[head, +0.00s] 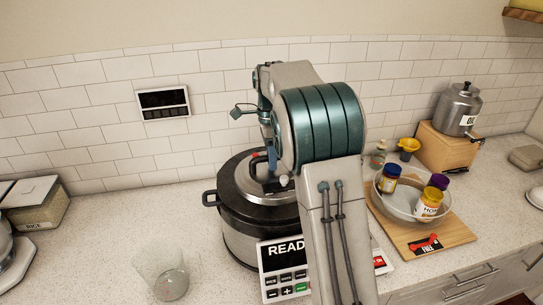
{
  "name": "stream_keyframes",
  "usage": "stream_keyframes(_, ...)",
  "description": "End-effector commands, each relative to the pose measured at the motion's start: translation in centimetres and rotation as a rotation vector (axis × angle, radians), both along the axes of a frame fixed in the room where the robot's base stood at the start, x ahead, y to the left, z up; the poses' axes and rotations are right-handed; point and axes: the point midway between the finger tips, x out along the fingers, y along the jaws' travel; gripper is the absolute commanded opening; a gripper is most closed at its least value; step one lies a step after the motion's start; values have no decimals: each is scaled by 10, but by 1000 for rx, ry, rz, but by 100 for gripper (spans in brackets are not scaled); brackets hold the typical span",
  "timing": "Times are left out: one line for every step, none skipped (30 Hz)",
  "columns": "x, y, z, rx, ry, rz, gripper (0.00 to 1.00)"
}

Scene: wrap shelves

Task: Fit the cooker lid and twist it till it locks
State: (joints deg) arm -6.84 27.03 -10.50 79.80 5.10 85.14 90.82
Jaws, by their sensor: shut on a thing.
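The cooker (237,236) is a round steel pot with a black rim and a dark side handle at its left. A control panel (284,270) on its front shows "READ", with the rest hidden by my arm. The lid (262,187), silver in the middle with a dark part and a small red piece on top, lies over the cooker's top. My gripper (270,160) is above the lid's middle, shut on the lid at its top. My arm covers the right side of the lid and cooker, so the exact grip and the lid's seating are hidden.
A clear glass (170,280) stands left of the cooker. To the right, a bowl (402,207) with several jars rests on a wooden board (440,237). A rice container (33,205) is far left.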

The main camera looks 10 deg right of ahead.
Motion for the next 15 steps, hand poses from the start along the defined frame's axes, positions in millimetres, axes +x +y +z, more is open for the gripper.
stream_keyframes(1, 0, 4, 1, -10, -13, 0)
stream_keyframes(2, 0, 4, 1, -10, -16, 0)
stream_keyframes(1, 0, 4, 1, -10, -19, 0)
stream_keyframes(2, 0, 4, 1, -10, -21, 0)
stream_keyframes(2, 0, 4, 1, -10, -22, 0)
stream_keyframes(2, 0, 4, 1, -10, -22, 0)
stream_keyframes(2, 0, 4, 1, -10, -22, 0)
stream_keyframes(2, 0, 4, 1, -11, -22, 0)
stream_keyframes(2, 0, 4, 2, -11, -22, 0)
stream_keyframes(2, 0, 4, 2, -11, -22, 0)
stream_keyframes(2, 0, 4, 2, -11, -22, 28)
stream_keyframes(2, 0, 4, 1, -10, -21, 39)
stream_keyframes(2, 0, 4, 1, -10, -21, 45)
stream_keyframes(1, 0, 3, 1, -9, -20, 45)
stream_keyframes(1, 0, 3, 1, -8, -20, 45)
